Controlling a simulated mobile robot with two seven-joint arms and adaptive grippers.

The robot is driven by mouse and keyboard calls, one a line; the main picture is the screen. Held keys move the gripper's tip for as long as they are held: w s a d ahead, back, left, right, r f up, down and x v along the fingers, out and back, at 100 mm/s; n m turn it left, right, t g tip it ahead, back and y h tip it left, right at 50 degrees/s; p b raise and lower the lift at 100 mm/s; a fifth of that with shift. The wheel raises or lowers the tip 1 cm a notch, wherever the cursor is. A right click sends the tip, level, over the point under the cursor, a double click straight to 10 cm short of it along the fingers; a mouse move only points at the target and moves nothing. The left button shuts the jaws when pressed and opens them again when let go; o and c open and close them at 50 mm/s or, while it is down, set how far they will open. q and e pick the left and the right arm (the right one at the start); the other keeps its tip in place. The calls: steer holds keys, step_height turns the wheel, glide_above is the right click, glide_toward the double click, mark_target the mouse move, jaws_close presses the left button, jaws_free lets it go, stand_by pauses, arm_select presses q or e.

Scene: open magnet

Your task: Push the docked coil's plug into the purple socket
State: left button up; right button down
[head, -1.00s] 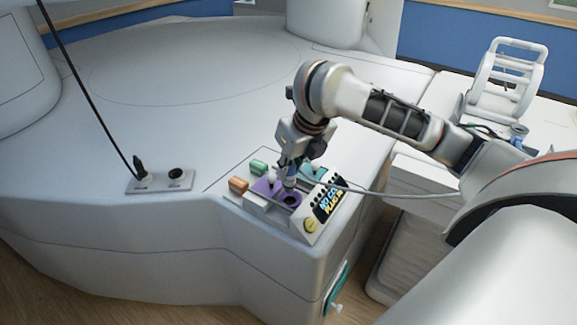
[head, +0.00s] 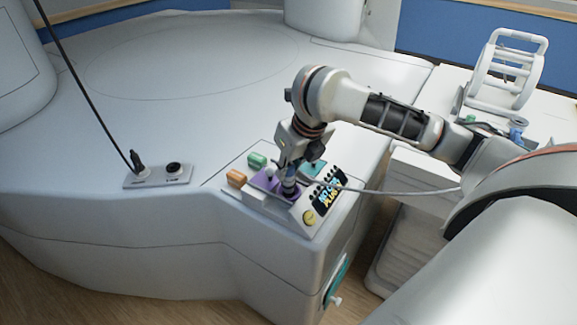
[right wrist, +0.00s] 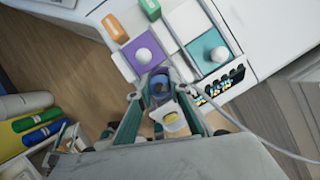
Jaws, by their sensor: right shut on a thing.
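My right gripper (head: 289,168) points down over the control panel, shut on the plug (head: 289,187), which is dark with a bluish band. The plug stands roughly upright at the front part of the purple socket plate (head: 264,181) and covers its dark hole. How deep it sits is hidden. In the right wrist view the plug (right wrist: 158,88) is between the fingers, against the edge of the purple plate (right wrist: 148,46) with its white ball. A grey cable (head: 395,191) runs right from the plug. A white, round-framed thing, possibly the coil (head: 508,72), stands at the upper right. My left gripper is out of view.
A teal plate (right wrist: 210,47) with a white ball lies beside the purple one. Orange (head: 237,178) and green (head: 257,160) blocks and a yellow round button (head: 309,217) are near. A small socket box (head: 158,177) with a black cable stands left. The white top is otherwise clear.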

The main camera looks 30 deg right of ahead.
steer(key=shift+f, duration=1.3)
stand_by(0.4)
steer(key=c, duration=1.8)
jaws_free()
steer(key=v, duration=1.2)
